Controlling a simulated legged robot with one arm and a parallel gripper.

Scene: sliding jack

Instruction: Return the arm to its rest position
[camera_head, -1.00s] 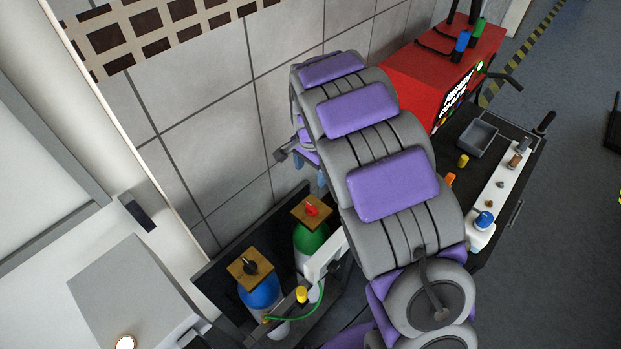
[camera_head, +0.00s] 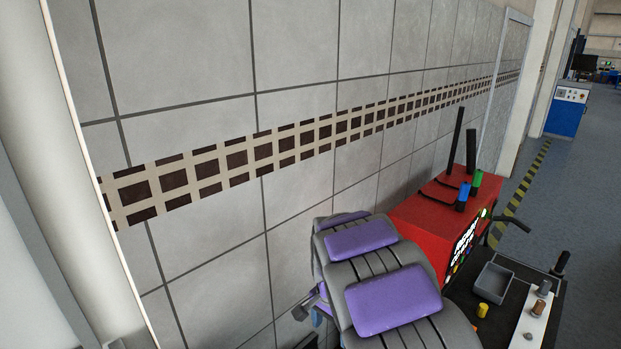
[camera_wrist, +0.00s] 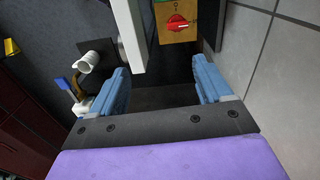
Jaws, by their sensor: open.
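My gripper (camera_wrist: 163,88) shows in the wrist view with its two blue fingers wide apart and nothing between them. Beyond the fingers at the top is a wooden plate with a red knob (camera_wrist: 177,23), apart from the gripper. A white upright bar (camera_wrist: 135,38) stands just left of that plate. In the head view my grey and purple arm is bent up at the bottom centre, close to the tiled wall (camera_head: 200,270). Only a small blue bit of the gripper (camera_head: 317,317) shows at the arm's left side; the rest is hidden.
A red machine (camera_head: 425,222) with green and blue handles stands right of my arm. Right of it is a dark cart top with a grey tray (camera_head: 495,282) and a yellow cylinder (camera_head: 482,310). A blue cabinet (camera_head: 567,110) stands far off across open floor.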

